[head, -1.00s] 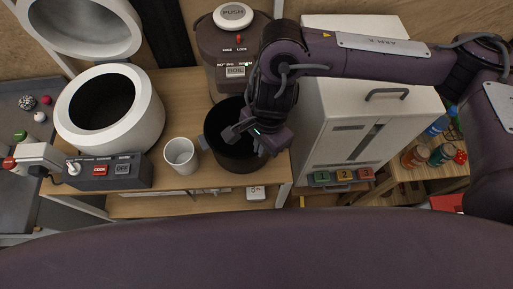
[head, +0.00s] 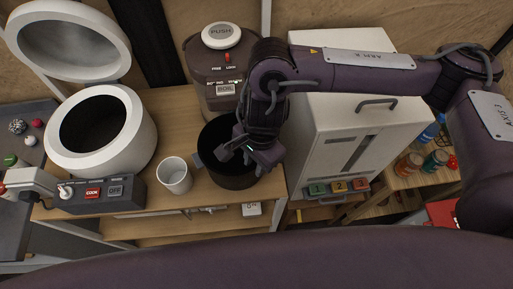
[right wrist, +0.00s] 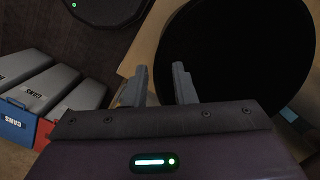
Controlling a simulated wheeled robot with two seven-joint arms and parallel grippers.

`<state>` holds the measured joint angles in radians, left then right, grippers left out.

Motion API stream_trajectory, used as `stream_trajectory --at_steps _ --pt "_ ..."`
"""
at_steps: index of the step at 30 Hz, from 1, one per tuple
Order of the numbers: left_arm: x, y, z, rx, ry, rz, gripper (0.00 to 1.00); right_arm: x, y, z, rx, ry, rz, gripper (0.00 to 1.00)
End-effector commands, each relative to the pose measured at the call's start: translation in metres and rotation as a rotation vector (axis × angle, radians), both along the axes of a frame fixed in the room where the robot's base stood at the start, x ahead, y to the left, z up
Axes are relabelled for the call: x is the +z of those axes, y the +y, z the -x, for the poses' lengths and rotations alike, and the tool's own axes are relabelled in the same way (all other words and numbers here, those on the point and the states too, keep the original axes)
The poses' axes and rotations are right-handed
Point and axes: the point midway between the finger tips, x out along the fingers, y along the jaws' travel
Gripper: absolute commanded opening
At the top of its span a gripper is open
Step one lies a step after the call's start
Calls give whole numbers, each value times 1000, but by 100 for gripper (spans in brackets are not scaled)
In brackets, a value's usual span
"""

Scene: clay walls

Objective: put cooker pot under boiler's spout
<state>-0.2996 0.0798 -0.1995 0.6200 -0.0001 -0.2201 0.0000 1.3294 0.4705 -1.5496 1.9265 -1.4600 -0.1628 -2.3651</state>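The black cooker pot (head: 214,142) stands on the wooden counter, in front of the brown boiler (head: 216,65) with its white PUSH button. A blue-grey handle (head: 197,160) shows on the pot's left side. The boiler's spout is hidden or too small to make out. My right gripper (head: 243,158) is over the pot's opening in the head view. In the right wrist view my right gripper (right wrist: 159,70) has its fingers apart with nothing visible between them, and the dark pot (right wrist: 240,55) lies just beyond. I cannot tell whether a finger touches the pot. My left gripper is not in view.
A white cup (head: 174,176) stands left of the pot. A white round cooker (head: 140,125) with its lid raised and a switch box (head: 95,192) are further left. A white cabinet (head: 335,130) closely flanks the pot's right. Jars (head: 408,163) stand at far right.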

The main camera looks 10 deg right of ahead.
Motion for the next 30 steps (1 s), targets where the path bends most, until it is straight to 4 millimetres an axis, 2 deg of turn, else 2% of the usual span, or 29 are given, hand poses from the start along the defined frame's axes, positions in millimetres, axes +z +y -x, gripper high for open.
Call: stream_trajectory --at_steps 5,12,18,24,30 --pt "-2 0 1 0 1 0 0 26 -3 -3 3 -9 -1 24" --pt "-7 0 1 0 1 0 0 73 -8 -6 1 -10 -1 24" --pt "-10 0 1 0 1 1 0 104 -11 -7 -1 -7 0 24" --pt "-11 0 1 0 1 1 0 117 -13 -7 0 -4 0 24" --pt "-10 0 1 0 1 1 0 119 -13 -7 0 -1 -1 24"
